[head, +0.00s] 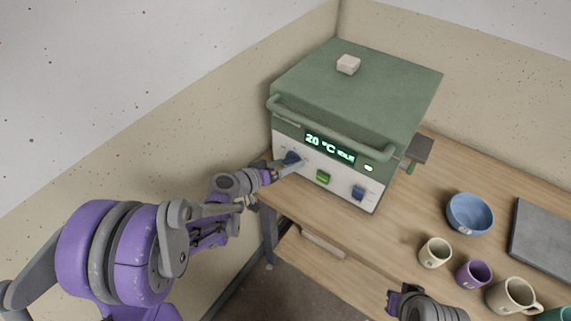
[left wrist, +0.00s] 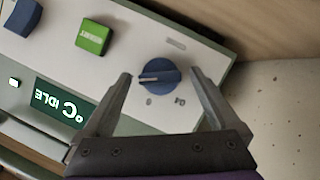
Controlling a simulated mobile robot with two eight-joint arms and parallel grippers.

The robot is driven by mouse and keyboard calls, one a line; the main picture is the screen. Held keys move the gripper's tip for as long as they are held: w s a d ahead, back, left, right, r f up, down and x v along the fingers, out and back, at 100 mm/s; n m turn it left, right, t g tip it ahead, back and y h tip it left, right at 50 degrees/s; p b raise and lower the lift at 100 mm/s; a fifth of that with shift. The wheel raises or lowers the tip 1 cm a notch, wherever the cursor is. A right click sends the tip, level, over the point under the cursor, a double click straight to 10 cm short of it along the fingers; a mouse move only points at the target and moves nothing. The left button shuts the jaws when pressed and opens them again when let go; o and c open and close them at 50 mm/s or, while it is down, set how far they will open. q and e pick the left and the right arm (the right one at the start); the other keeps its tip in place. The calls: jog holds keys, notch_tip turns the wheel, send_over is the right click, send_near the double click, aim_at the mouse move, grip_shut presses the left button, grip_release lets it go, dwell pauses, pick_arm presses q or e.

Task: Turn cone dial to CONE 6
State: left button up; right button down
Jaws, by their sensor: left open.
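The green kiln (head: 350,95) stands on the wooden bench, with a white front panel and a lit display (head: 330,148) reading 20 °C IDLE. A blue dial (head: 292,157) is at the panel's left end; in the left wrist view the round blue dial (left wrist: 160,77) shows upside down with marks around it, too small to read surely. My left gripper (head: 292,168) is at this dial. In the left wrist view my left gripper (left wrist: 164,80) is open, one finger on each side of the dial, apart from it. My right gripper (head: 400,292) is low over the bench; its fingers are unclear.
A green button (head: 323,177) and another blue control (head: 359,193) are on the panel. A handle bar (head: 330,128) crosses above it. A blue bowl (head: 470,213), several mugs (head: 435,252) and a grey slab (head: 543,236) stand at right. A pale block (head: 348,64) lies on the kiln.

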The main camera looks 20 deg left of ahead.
pick_arm(q)
jog(key=c, duration=1.4)
jog(key=n+h+b, duration=0.1)
jog(key=n, duration=0.1)
jog(key=n+h+b, duration=0.1)
jog(key=n+b, duration=0.1)
jog(key=shift+a+f, duration=0.15)
jog(key=shift+f, duration=0.15)
jog(key=n+h+b, duration=0.1)
jog(key=n+b, duration=0.1)
jog(key=n, duration=0.1)
jog(key=shift+h, duration=0.3)
jog(key=shift+n+t+h+b, duration=0.5)
jog(key=shift+n+b, duration=0.3)
jog(key=shift+n, duration=0.5)
